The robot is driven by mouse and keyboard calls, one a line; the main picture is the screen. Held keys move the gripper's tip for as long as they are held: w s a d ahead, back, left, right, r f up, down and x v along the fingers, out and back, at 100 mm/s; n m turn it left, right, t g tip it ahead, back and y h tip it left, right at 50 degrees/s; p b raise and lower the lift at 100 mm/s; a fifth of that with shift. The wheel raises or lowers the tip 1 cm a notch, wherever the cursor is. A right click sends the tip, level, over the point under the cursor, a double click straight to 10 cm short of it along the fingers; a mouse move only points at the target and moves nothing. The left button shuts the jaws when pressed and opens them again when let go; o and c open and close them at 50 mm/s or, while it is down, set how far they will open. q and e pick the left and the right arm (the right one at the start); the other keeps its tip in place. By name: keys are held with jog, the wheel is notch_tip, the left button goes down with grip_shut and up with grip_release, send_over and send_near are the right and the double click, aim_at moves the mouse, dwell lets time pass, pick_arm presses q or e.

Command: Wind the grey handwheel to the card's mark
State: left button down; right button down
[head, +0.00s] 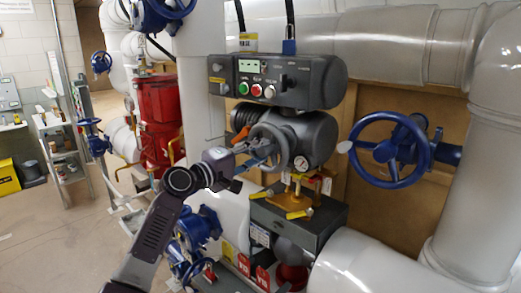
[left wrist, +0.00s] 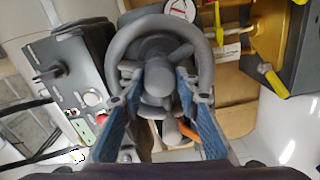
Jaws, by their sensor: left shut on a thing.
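The grey handwheel (head: 279,147) is on the front of the dark actuator on the pipework. In the left wrist view its rim (left wrist: 117,45) and central hub show close up. My left gripper (head: 262,158) reaches it from the lower left. In the left wrist view my left gripper (left wrist: 158,85) has one blue-padded finger on each side of the wheel's middle, shut on the handwheel. A round white dial (head: 301,163) with a red mark (left wrist: 180,9) sits beside the wheel. I cannot tell whether it is the task's card, or read its marking. My right gripper is out of view.
A control box (head: 285,80) with green, white and red buttons is above the wheel. An orange lever (head: 240,135) is close to its left. A blue handwheel (head: 390,150) is at the right. Open floor (head: 40,235) lies at left.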

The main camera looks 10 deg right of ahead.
pick_arm(q)
jog(key=shift+r+n+p, duration=0.1)
jog(key=shift+n+p, duration=0.2)
jog(key=shift+n, duration=0.1)
jog(key=shift+n+p, duration=0.45)
jog(key=shift+n, duration=0.55)
jog(key=shift+n+p, duration=0.3)
jog(key=shift+p, duration=0.15)
jog(key=c, duration=1.5)
grip_release()
jog(key=shift+o, duration=0.2)
jog(key=shift+a, duration=0.1)
